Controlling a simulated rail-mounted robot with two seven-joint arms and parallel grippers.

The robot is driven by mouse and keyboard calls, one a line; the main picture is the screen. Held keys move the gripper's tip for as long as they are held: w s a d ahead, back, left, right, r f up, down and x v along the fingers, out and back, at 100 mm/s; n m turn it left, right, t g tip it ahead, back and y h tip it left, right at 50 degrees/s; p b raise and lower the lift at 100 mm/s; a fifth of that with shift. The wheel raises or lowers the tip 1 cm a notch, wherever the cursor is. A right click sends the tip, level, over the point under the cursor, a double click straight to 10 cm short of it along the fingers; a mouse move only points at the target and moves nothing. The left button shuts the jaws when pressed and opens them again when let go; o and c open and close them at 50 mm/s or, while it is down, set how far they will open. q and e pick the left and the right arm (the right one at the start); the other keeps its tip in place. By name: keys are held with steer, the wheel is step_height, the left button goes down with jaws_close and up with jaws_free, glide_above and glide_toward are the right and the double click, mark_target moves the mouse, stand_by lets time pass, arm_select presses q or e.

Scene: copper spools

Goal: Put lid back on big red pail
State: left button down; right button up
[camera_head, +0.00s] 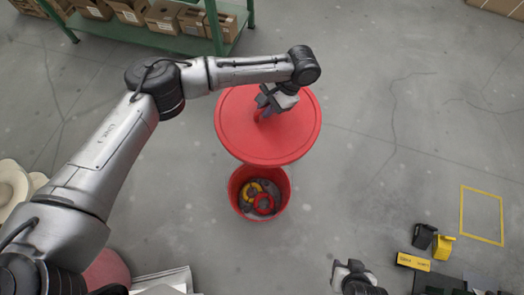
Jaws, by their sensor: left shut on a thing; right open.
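A round red lid (262,138) is held above the floor, with its near edge overlapping the far rim of the big red pail (281,206) in this view. My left gripper (265,110) is shut on the lid, near the lid's upper middle; the grasped part is partly hidden by the gripper. The red pail stands open, and its near part is uncovered. A yellow ring, a red ring and dark items lie inside it. My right gripper (352,268) is at the bottom edge, open and empty, apart from the pail.
A green shelf (150,38) with cardboard boxes (165,17) stands at the back left. A yellow floor square (482,215) is at the right. Yellow and black items (442,247) sit at the lower right. Floor around the pail is clear.

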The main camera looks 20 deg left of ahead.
arm_select(q)
steer(key=d+f+m+t+y+b, duration=0.1)
steer(key=f+m+t, duration=0.15)
steer(key=f, duration=0.55)
steer(key=s+d+f+m+t+b, duration=0.15)
steer(key=f+m, duration=0.25)
steer(key=f, duration=0.5)
steer(key=w+d+f+m+t+y+b, duration=0.1)
steer(key=f+m, duration=0.3)
steer(key=f, duration=0.4)
steer(key=s+f+m+t+b, duration=0.1)
steer(key=s+f+m+b, duration=0.1)
steer(key=f, duration=0.5)
steer(key=s+a+f+m+t+h+b, duration=0.1)
steer(key=s+f+m+b, duration=0.2)
steer(key=f, duration=0.4)
steer(key=s+f+m+t+h+b, duration=0.1)
steer(key=s+f+m+t+b, duration=0.1)
steer(key=s+f, duration=0.4)
steer(key=shift+a+f+m+b, duration=0.2)
steer(key=shift+f+m+b, duration=0.25)
steer(key=shift+f+b, duration=0.55)
steer(key=shift+s+r, duration=0.1)
steer(key=shift+r, duration=0.05)
steer(key=shift+a+p, duration=0.25)
steer(key=shift+p, duration=0.05)
steer(key=shift+p, duration=0.45)
